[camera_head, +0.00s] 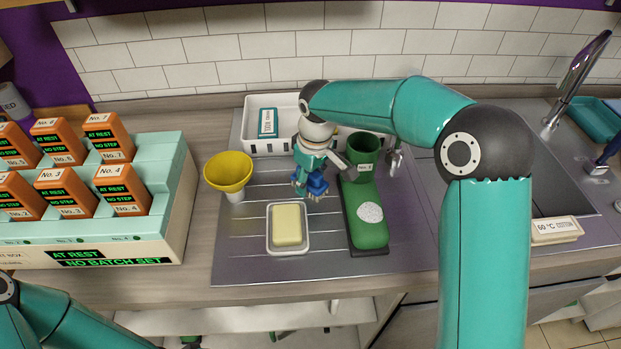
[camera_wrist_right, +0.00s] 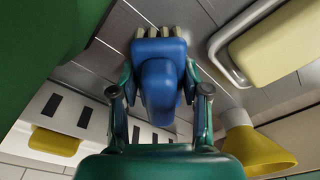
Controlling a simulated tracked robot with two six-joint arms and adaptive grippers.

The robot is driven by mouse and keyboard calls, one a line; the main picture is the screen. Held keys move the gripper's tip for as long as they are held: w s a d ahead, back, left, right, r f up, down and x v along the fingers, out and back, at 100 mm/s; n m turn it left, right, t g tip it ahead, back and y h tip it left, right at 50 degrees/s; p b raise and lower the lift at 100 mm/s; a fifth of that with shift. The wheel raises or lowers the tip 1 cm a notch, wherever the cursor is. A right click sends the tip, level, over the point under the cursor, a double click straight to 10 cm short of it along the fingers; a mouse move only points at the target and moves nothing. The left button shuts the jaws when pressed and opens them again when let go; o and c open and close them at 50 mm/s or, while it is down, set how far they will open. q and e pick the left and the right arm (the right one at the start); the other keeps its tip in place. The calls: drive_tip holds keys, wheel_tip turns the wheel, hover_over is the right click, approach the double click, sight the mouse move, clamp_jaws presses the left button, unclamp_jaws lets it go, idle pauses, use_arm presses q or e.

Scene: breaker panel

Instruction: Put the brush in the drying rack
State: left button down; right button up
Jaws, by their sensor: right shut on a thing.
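A blue brush (camera_head: 317,184) with a short block of bristles is held in my right gripper (camera_head: 313,172), over the ribbed metal drainboard. In the right wrist view the brush (camera_wrist_right: 160,70) sits between the two fingers (camera_wrist_right: 159,90), which are shut on it, bristles at the far end. Whether it touches the drainboard I cannot tell. A white slotted rack (camera_head: 262,148) stands against the back wall, behind the gripper; my right arm hides part of it. My left gripper is out of view; only part of that arm shows at the bottom left.
A dark green cup (camera_head: 365,148) and a green holder with a white patch (camera_head: 366,228) stand right of the brush. A yellow funnel (camera_head: 228,172) is to its left. A dish with a yellow bar (camera_head: 287,225) lies in front. A labelled teal-edged block (camera_head: 267,122) is in the rack.

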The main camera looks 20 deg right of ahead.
drive_tip(key=o, duration=1)
